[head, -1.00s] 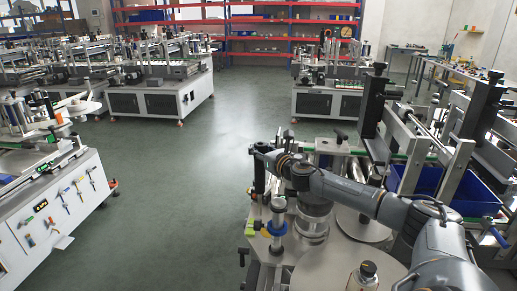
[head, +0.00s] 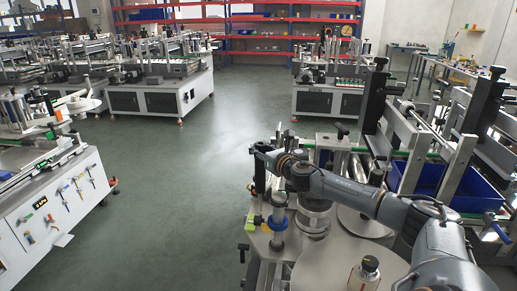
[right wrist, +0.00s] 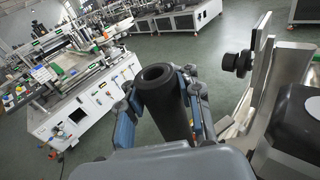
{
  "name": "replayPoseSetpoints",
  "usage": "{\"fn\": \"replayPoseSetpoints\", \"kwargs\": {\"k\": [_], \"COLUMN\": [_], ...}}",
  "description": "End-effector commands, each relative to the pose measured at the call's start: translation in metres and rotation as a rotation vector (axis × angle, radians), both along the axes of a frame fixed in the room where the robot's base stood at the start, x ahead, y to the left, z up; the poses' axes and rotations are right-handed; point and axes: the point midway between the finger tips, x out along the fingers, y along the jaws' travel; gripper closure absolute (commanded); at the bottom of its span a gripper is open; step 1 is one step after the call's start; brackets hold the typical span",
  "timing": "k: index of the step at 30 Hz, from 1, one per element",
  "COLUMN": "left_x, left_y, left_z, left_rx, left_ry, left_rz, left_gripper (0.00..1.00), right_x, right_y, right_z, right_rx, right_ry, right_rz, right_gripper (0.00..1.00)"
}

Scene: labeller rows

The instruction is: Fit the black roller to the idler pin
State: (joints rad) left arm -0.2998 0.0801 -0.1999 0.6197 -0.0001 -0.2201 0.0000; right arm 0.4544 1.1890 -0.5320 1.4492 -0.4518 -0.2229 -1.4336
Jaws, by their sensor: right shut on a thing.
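The black roller (right wrist: 164,88) is a hollow dark tube with its open end towards the top of the right wrist view. My right gripper (right wrist: 166,98) is shut on it, with a blue-lined finger on each side. The roller's lower part is hidden behind the wrist housing. In the head view my right gripper (head: 260,168) hangs over the left edge of the near machine, and the arm hides much of it. I cannot make out which post is the idler pin. My left gripper is not in view.
A round plate (head: 335,272) and a blue bin (head: 474,188) lie to the right. Open floor (head: 185,190) is left of the machine.

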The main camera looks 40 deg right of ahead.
Motion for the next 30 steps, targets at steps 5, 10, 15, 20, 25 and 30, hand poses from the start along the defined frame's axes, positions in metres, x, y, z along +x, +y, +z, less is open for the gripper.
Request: {"fn": "replayPoseSetpoints", "kwargs": {"k": [5,10,15,20,25,30], "left_x": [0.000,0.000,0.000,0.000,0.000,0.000], "left_y": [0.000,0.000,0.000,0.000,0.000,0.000], "left_z": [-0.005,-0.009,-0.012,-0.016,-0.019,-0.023], "left_rx": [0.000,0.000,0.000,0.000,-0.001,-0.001], "left_ry": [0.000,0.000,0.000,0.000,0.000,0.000], "left_rz": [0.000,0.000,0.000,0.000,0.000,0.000], "left_gripper": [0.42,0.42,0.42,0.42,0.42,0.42], "right_x": [0.000,0.000,0.000,0.000,0.000,0.000], "right_y": [0.000,0.000,0.000,0.000,0.000,0.000], "right_z": [-0.005,-0.009,-0.014,-0.018,-0.022,-0.026], "right_rx": [0.000,0.000,0.000,0.000,0.000,0.000], "right_ry": [-0.001,-0.001,-0.001,-0.001,-0.001,-0.001], "right_rz": [0.000,0.000,0.000,0.000,0.000,0.001], "right_gripper": [1.00,1.00,1.00,1.00,1.00,1.00]}}
